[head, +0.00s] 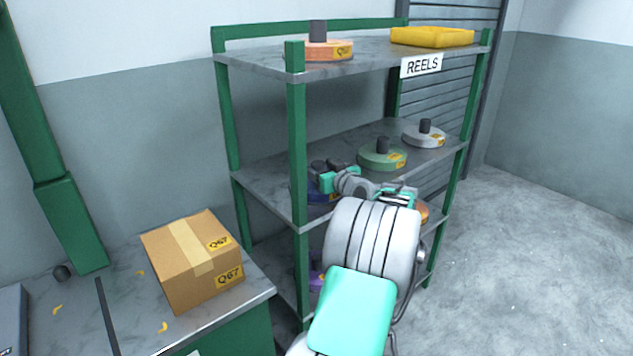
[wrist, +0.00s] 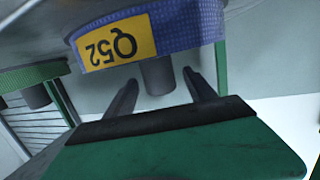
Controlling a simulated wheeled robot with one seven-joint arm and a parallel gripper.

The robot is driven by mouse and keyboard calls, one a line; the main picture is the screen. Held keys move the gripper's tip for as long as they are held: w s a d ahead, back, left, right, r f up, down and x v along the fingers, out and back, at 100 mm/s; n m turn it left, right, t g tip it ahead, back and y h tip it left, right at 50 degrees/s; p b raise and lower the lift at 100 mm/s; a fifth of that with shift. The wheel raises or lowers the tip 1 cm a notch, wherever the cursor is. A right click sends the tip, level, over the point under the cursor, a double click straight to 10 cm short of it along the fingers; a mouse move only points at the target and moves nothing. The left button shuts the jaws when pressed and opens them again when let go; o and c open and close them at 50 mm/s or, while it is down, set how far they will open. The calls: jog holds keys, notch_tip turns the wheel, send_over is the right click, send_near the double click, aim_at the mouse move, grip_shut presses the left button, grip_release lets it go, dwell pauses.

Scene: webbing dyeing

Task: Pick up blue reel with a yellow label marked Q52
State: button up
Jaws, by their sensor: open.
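The blue reel (wrist: 200,22) with the yellow Q52 label (wrist: 117,40) fills the top of the wrist view, where the label appears upside down. Its grey knob (wrist: 158,76) shows between the fingers of my gripper (wrist: 160,92). My gripper is open, one finger on each side of the knob, with no clear contact visible. In the head view the blue reel (head: 318,196) is on the middle shelf near the left front post, mostly hidden behind my gripper (head: 324,167) and the post.
On the same shelf stand a green reel (head: 382,158), also in the wrist view (wrist: 30,75), and a grey reel (head: 424,137). The top shelf holds an orange reel (head: 328,50) and a yellow tray (head: 432,37). The green front post (head: 297,150) is close to my gripper.

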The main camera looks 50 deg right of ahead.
jog(key=x, duration=0.4)
jog(key=shift+w, duration=0.1)
jog(key=shift+c, duration=0.5)
grip_shut()
jog(key=shift+r, duration=0.15)
